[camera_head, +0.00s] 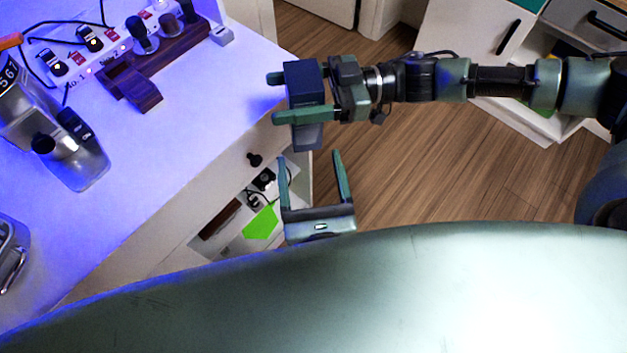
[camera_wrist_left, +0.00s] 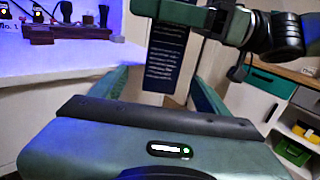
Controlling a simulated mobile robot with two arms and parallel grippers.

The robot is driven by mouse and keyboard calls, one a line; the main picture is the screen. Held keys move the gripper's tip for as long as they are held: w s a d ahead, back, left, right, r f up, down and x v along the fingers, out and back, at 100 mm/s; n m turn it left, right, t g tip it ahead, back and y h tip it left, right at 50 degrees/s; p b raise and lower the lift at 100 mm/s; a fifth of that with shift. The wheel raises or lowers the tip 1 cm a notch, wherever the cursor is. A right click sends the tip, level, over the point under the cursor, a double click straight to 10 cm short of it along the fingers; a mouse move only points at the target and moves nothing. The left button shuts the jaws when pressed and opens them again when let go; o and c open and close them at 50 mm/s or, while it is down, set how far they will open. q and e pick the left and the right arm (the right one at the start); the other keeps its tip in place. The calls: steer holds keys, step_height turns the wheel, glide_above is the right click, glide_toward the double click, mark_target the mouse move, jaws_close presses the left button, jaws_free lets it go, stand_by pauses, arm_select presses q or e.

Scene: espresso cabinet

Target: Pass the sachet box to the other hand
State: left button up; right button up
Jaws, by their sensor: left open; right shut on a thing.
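The sachet box (camera_head: 306,90) is dark blue and upright. My right gripper (camera_head: 274,98) is shut on it, with its arm coming in from the right, and holds it in the air at the counter's edge. In the left wrist view the box (camera_wrist_left: 166,62) hangs ahead with white print on its face, its top partly hidden by the right gripper (camera_wrist_left: 190,12). My left gripper (camera_head: 310,158) is open and empty, just below the box, its fingers pointing up towards it. In the left wrist view its fingers stand either side of the box, apart from it.
The white counter (camera_head: 190,120) on the left carries a wooden stand (camera_head: 160,60), a power strip (camera_head: 90,45) and a metal grinder-like machine (camera_head: 70,150). An open drawer or shelf (camera_head: 240,215) lies below it. Wooden floor (camera_head: 450,150) is clear; white cabinets stand at the upper right.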

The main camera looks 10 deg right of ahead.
mark_target(306, 140)
arm_select(q)
steer(key=w, duration=0.8)
steer(key=shift+w+d, duration=0.1)
steer(key=shift+d, duration=0.3)
steer(key=c, duration=1.4)
steer(key=shift+c, duration=1)
arm_select(e)
steer(key=o, duration=1.6)
steer(key=shift+c, duration=0.2)
